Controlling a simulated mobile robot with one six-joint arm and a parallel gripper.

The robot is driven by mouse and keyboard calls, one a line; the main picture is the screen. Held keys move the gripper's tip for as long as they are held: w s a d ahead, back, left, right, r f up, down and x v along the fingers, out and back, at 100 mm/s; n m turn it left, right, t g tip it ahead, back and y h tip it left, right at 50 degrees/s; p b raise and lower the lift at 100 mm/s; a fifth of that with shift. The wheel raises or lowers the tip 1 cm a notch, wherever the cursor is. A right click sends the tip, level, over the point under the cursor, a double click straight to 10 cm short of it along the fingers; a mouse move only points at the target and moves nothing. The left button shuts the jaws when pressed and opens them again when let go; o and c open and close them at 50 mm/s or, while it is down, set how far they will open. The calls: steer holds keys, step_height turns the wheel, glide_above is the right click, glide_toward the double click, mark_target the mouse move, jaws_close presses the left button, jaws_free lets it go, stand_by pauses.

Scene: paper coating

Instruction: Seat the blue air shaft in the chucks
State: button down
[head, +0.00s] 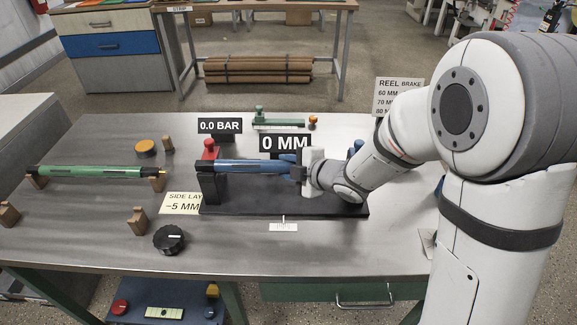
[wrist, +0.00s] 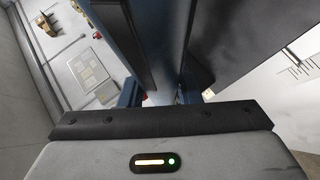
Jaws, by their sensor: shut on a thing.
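The blue air shaft (head: 250,166) lies level across the black stand (head: 240,208) in the head view. My gripper (head: 299,173) is shut on it near its right part. The shaft's left end is at the left chuck post (head: 210,188), which has a red knob (head: 210,148) on top. I cannot tell whether that end rests in the chuck or sits just above it. The right chuck is mostly hidden by my gripper and wrist; blue parts (head: 356,147) show behind them. In the wrist view, dark long parts run up between the finger tips (wrist: 160,98); the grip itself is unclear.
A green shaft (head: 90,171) lies on wooden holders at the left. A black knob (head: 168,239) and an orange-topped round piece (head: 146,148) stand on the table. "0.0 BAR" (head: 220,126) and "0 MM" (head: 285,143) signs stand behind the stand.

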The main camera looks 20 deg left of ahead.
steer(key=shift+f+b, duration=1)
steer(key=shift+f, duration=0.05)
steer(key=c, duration=1.3)
jaws_free()
steer(key=o, duration=0.3)
steer(key=shift+o, duration=0.2)
steer(key=shift+d, duration=0.1)
steer(key=p+v, duration=0.1)
steer(key=v, duration=0.6)
steer(key=shift+s+d+r, duration=0.2)
steer(key=shift+s+d, duration=0.05)
